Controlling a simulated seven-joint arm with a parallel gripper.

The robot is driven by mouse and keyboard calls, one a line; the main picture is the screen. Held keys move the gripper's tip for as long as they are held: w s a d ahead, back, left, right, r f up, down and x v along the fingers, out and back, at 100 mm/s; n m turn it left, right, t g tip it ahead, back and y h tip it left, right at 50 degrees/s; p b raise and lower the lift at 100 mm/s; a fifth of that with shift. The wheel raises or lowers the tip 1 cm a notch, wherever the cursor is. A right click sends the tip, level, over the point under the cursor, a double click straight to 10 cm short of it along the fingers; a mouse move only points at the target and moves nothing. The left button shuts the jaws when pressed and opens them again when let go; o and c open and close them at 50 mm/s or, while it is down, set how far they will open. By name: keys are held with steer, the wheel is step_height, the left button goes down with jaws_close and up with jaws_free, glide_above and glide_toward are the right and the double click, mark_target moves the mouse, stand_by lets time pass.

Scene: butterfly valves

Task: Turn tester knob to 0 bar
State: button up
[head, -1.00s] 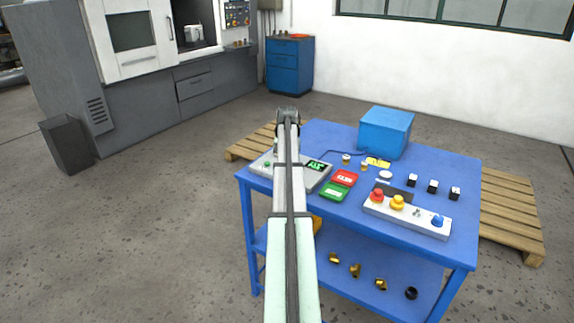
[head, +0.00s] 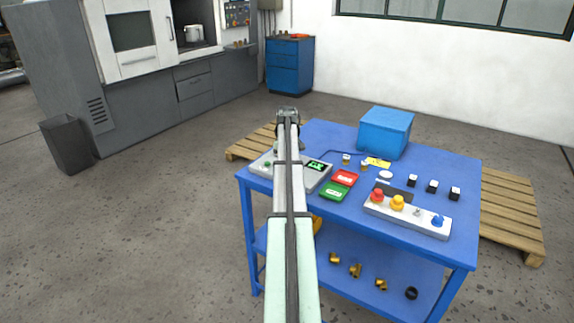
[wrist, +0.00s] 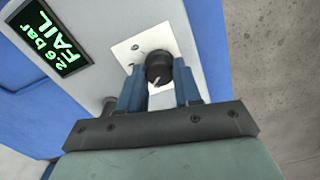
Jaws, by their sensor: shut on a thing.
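The tester (head: 262,167) is a light grey box on the left end of the blue table, partly hidden behind my arm in the head view. Its display (wrist: 46,38) shows green text that looks like "2.6 bar" and "FAIL". The tester knob (wrist: 158,67) is black with a light pointer line and sits on a white square plate. My gripper (wrist: 160,78) has its two blue fingers on either side of the knob and is shut on it. In the head view the fingers and the knob are hidden by my arm.
A red tray (head: 345,177) and a green tray (head: 334,191) lie right of the tester. A panel with coloured buttons (head: 407,213) is at the table's front right. A blue box (head: 386,133) stands at the back. Several fittings lie on the lower shelf.

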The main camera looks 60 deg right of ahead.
steer(key=n, duration=0.4)
steer(key=shift+n, duration=0.4)
stand_by(0.4)
steer(key=o, duration=1)
steer(key=shift+o, duration=0.2)
step_height(320, 180, up, 14)
steer(key=shift+f, duration=0.15)
